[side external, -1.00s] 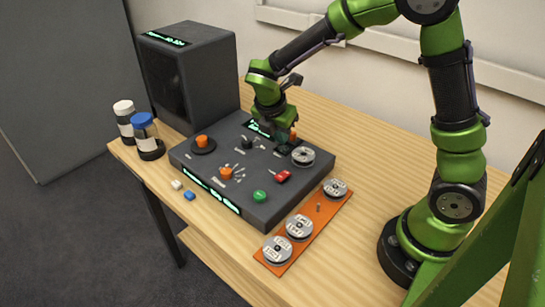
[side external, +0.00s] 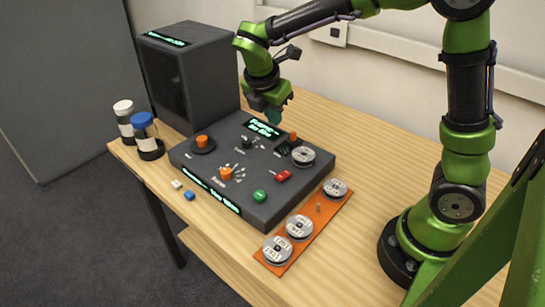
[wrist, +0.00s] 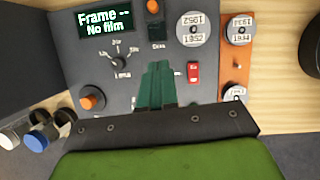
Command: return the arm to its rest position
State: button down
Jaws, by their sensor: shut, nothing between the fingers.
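My gripper (side external: 274,114) is in the air above the back part of the dark control panel (side external: 228,200), apart from it. In the wrist view its green fingers (wrist: 157,84) are together with nothing between them. My arm reaches in from the right. A labelled reel (side external: 302,155) sits on the panel's right side, and it also shows in the wrist view (wrist: 193,29). The panel's display (wrist: 104,24) reads "Frame -- No film".
A dark box-shaped unit (side external: 205,85) stands at the back left. Two capped bottles (side external: 143,130) are near the left table edge. An orange rack (side external: 315,226) with several reels lies right of the panel. The wall (side external: 390,70) is behind. Bare table (side external: 385,170) lies to the right.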

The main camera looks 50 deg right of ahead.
jog(key=s+a+r+m+t+y, duration=0.1)
jog(key=s+r+m+t+y, duration=0.2)
jog(key=s+m, duration=0.4)
jog(key=s+a+r+m+t+y, duration=0.1)
jog(key=s+r+m+t+y, duration=0.2)
jog(key=s+m, duration=0.5)
jog(key=r+m, duration=0.1)
jog(key=m, duration=0.6)
jog(key=shift+s+r+m, duration=0.15)
jog(key=shift+s+m, duration=0.1)
jog(key=shift+m, duration=0.15)
jog(key=c, duration=1.8)
grip_release()
